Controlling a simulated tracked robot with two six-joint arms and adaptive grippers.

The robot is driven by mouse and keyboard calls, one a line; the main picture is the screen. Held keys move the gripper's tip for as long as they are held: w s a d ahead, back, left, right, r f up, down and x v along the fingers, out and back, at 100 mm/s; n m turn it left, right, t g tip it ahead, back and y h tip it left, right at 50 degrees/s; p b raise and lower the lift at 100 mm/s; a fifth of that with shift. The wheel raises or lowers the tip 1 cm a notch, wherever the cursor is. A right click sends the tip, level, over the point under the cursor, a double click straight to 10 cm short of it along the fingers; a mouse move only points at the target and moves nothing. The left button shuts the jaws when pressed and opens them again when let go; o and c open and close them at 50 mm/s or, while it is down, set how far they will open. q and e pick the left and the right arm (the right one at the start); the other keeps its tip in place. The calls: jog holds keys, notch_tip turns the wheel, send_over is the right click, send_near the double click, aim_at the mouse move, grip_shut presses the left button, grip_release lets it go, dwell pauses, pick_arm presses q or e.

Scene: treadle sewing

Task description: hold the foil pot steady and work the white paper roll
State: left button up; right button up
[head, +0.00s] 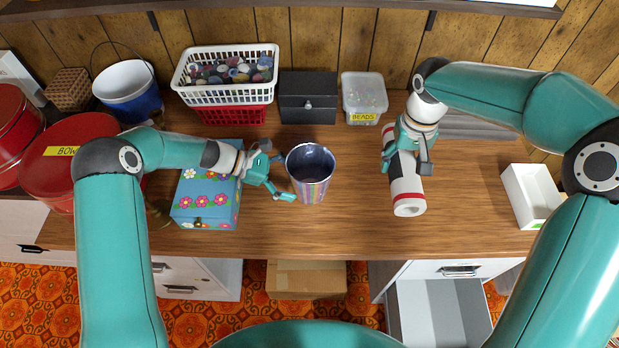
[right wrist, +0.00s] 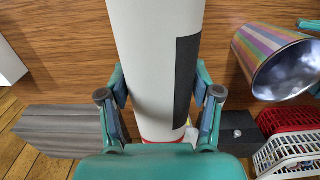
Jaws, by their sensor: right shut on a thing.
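The foil pot (head: 312,188), striped outside with a dark inside, stands upright mid-table; it also shows in the right wrist view (right wrist: 262,52). My left gripper (head: 283,177) is at the pot's left side, its fingers spread apart and pointing at it. I cannot tell whether they touch the pot. The white paper roll (head: 406,186), with red bands near its ends, is right of the pot. My right gripper (head: 407,160) is shut on the roll, one finger on each side. In the right wrist view the roll (right wrist: 140,50) shows a dark patch.
A flowered blue box (head: 207,205) sits under my left forearm. A white basket (head: 225,91), a dark drawer box (head: 307,97) and a beads tub (head: 364,100) line the back. A white open box (head: 531,195) is at right. The table front is clear.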

aim_at(310, 179)
pick_arm(q)
jog(key=shift+b+x, duration=1.05)
jog(key=shift+x, duration=1.1)
pick_arm(e)
jog(key=shift+f, duration=1.15)
pick_arm(q)
jog(key=c, duration=0.4)
pick_arm(e)
jog(key=shift+s, duration=0.1)
